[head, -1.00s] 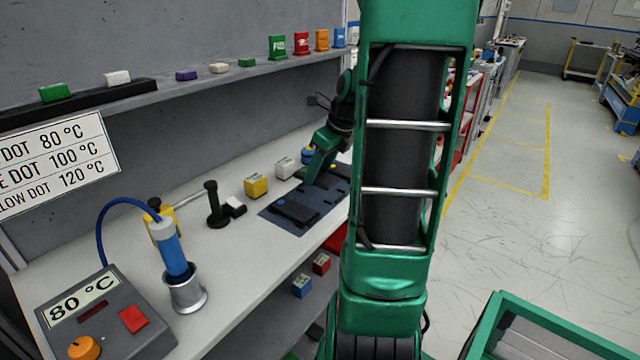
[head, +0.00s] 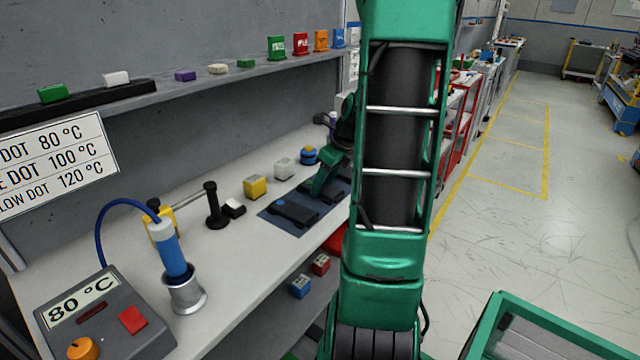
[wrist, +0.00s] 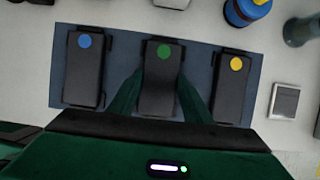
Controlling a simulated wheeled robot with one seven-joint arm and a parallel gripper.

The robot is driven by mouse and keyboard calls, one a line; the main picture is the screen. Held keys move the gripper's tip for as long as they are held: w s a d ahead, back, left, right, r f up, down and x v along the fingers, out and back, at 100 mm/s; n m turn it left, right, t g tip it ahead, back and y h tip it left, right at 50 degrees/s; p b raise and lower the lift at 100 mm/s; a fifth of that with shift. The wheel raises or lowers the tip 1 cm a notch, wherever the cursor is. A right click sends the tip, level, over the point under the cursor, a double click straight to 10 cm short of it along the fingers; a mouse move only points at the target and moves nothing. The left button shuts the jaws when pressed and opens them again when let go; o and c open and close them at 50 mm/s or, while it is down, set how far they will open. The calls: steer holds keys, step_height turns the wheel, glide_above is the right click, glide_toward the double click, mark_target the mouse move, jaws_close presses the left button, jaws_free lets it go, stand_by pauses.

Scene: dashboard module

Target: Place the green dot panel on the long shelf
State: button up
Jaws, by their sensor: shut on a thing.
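The green dot panel (wrist: 162,72) is a dark slab with a green dot, in the middle of a blue-grey mat (wrist: 120,72). My gripper (wrist: 160,80) has a green finger on each long side of it and is shut on it. I cannot tell whether the panel is raised off the mat. In the head view my gripper (head: 322,188) is at the mat (head: 277,220) and hides most of that panel. A long grey shelf (head: 210,84) runs along the wall above the bench, with several small items on it.
The blue dot panel (wrist: 84,75) and yellow dot panel (wrist: 233,88) lie on either side. A yellow block (head: 255,187), a white block (head: 284,168) and a blue-yellow object (head: 309,155) stand behind the mat. A soldering station (head: 105,315) is at front left.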

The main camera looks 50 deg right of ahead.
steer(key=shift+f, duration=0.15)
steer(key=o, duration=1.1)
